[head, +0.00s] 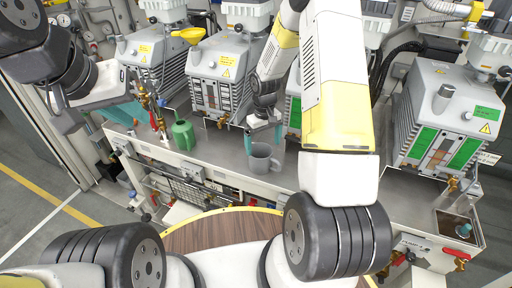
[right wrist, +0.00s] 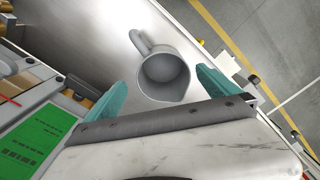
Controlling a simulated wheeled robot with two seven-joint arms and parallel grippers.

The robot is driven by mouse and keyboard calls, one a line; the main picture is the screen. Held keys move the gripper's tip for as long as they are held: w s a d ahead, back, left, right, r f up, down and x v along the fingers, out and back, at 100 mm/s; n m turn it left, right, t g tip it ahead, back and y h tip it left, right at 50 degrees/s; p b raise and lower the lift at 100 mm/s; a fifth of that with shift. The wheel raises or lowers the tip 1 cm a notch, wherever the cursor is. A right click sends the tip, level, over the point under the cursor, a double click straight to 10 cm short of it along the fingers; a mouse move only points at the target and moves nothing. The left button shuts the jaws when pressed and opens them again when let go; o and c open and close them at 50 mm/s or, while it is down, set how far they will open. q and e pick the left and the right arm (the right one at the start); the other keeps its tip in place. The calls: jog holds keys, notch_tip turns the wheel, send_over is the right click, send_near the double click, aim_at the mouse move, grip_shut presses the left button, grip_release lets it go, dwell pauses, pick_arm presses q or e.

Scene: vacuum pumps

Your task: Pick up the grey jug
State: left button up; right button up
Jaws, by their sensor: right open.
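The grey jug (head: 262,159) stands upright on the grey bench top near its front edge. In the right wrist view the jug (right wrist: 165,76) shows its open mouth, with its handle toward the upper left. My right gripper (head: 263,135) is open just above and behind the jug. In the right wrist view its two teal fingers (right wrist: 163,88) are spread to either side of the jug's mouth, with nothing held. My left gripper (head: 110,113) is at the left end of the bench, well away from the jug; whether its fingers are open is unclear.
A green jug (head: 182,135) stands left of the grey jug. Several grey vacuum pumps (head: 222,73) line the back of the bench. A tank (head: 457,226) is at the bench's right end.

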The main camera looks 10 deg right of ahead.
aim_at(266, 161)
jog(key=f, duration=0.7)
jog(key=shift+s+a+f, duration=0.1)
jog(key=shift+s+f, duration=0.15)
jog(key=shift+f, duration=0.1)
jog(key=c, duration=1.5)
jog(key=shift+o, duration=0.2)
jog(key=shift+r, duration=0.15)
